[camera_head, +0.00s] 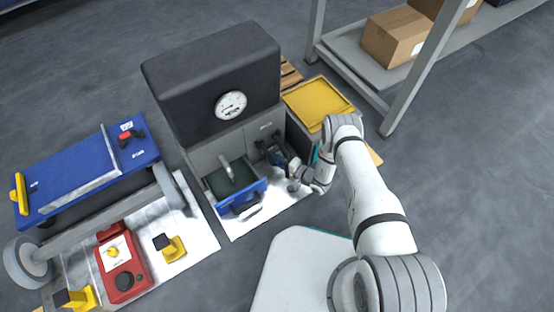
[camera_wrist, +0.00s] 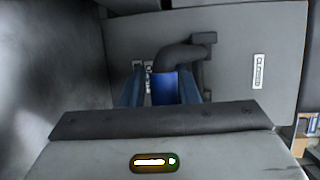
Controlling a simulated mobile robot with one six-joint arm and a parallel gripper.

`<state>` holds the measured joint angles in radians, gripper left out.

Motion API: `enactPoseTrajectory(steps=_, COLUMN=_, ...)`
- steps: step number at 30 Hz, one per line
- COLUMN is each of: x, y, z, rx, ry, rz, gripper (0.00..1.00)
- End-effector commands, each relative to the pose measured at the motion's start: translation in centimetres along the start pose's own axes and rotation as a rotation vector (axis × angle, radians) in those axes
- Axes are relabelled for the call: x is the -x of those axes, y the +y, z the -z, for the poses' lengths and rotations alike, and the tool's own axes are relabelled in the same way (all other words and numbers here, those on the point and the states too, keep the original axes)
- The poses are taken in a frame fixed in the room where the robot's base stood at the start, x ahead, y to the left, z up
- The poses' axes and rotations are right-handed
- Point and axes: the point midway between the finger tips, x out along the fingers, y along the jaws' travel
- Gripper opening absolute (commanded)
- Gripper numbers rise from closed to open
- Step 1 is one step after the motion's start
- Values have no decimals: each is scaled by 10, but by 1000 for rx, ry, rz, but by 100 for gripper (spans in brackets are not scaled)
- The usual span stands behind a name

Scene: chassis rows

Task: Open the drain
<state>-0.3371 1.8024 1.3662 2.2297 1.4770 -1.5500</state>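The drain lever is a dark bent handle with a blue grip (camera_wrist: 164,88), mounted on a grey panel in the wrist view. A sideways label (camera_wrist: 258,71) beside it appears to read "CLOSED". My gripper (camera_wrist: 162,90) has one blue-lined finger on each side of the blue grip. A narrow gap shows at the left finger; contact on the right is unclear. In the head view my gripper (camera_head: 274,156) is at the right front of the grey cabinet (camera_head: 262,127), and largely hides the lever.
A blue-fronted drawer (camera_head: 243,196) stands open left of my gripper, with a grey spout (camera_head: 226,170) above it. A gauge (camera_head: 231,105) sits on the black upper housing. A yellow-topped box (camera_head: 318,103) stands close on the right. A blue cart (camera_head: 82,175) is at left.

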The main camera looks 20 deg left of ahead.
Motion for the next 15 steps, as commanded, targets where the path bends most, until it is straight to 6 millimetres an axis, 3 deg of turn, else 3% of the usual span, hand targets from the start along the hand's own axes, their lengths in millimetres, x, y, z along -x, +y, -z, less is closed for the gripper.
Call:
enactPoseTrajectory(steps=1, x=-2, y=-4, z=-7, rx=2, ry=-21, rz=10, gripper=42)
enactPoseTrajectory(steps=10, x=1, y=-6, z=-7, rx=2, ry=-20, rz=12, gripper=42)
enactPoseTrajectory(steps=15, x=26, y=-5, z=-5, rx=-6, ry=-10, rz=6, gripper=42)
